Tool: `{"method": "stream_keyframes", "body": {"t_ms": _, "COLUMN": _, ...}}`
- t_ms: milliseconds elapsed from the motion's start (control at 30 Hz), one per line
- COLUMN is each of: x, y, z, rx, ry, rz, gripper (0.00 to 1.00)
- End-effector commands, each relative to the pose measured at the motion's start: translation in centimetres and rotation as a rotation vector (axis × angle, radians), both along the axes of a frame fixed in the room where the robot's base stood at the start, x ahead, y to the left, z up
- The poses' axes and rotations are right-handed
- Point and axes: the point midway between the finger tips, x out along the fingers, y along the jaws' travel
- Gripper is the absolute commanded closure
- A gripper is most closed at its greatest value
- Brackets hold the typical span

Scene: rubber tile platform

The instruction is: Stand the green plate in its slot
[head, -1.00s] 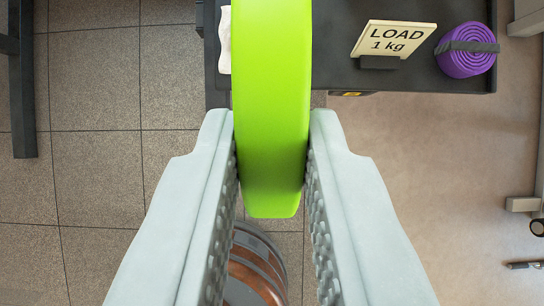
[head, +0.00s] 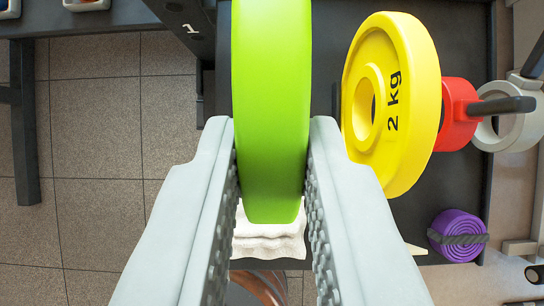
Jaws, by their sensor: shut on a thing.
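The green plate (head: 270,110) is held on edge between the two pale grey fingers of my gripper (head: 271,190). Its upper part runs out of the top of the picture. My gripper is shut on it, with the textured pads against both faces. A dark upright part marked 1 (head: 190,30) stands just left of the plate near the top. The slot itself cannot be made out; the plate hides what lies behind it.
Close on the right stands a yellow 2 kg plate (head: 422,85), with a red plate (head: 457,130) and a grey-white plate (head: 528,130) beyond. A folded white towel (head: 270,240) and a purple rolled mat (head: 458,236) lie on the dark platform (head: 410,225).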

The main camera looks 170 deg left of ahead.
Motion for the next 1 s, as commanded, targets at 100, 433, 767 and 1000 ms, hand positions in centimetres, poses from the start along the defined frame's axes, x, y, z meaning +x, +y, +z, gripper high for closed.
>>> {"method": "stream_keyframes", "body": {"t_ms": 100, "x": 0.0, "y": 0.0, "z": 0.2, "rx": -0.002, "ry": -0.003, "rz": -0.001, "gripper": 1.00}}
{"method": "stream_keyframes", "body": {"t_ms": 433, "x": -0.1, "y": 0.0, "z": 0.1, "rx": -0.002, "ry": -0.004, "rz": -0.001, "gripper": 1.00}}
{"method": "stream_keyframes", "body": {"t_ms": 767, "x": -0.1, "y": 0.0, "z": -1.9, "rx": -0.002, "ry": -0.004, "rz": -0.001, "gripper": 1.00}}
{"method": "stream_keyframes", "body": {"t_ms": 1000, "x": -0.1, "y": 0.0, "z": -3.8, "rx": -0.002, "ry": -0.004, "rz": 0.000, "gripper": 1.00}}
